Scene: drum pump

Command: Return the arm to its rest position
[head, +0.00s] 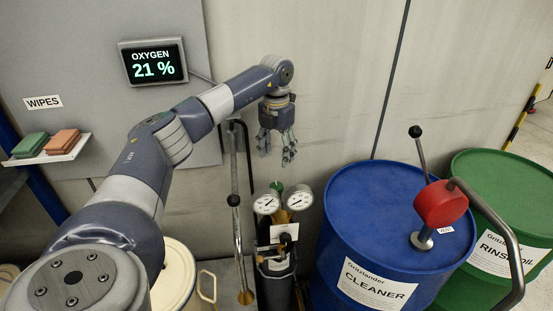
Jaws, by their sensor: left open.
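My left arm reaches in from the lower left, and its gripper (277,154) hangs fingers down in front of the wall. The gripper is open and empty, above and slightly behind two pressure gauges as seen in the picture. It touches nothing that I can see. My right gripper is not in view.
A blue cleaner drum (345,215) with a red pump (440,204) and a green drum (500,170) stand right. A wipes shelf (76,150) and oxygen display (153,62) are left.

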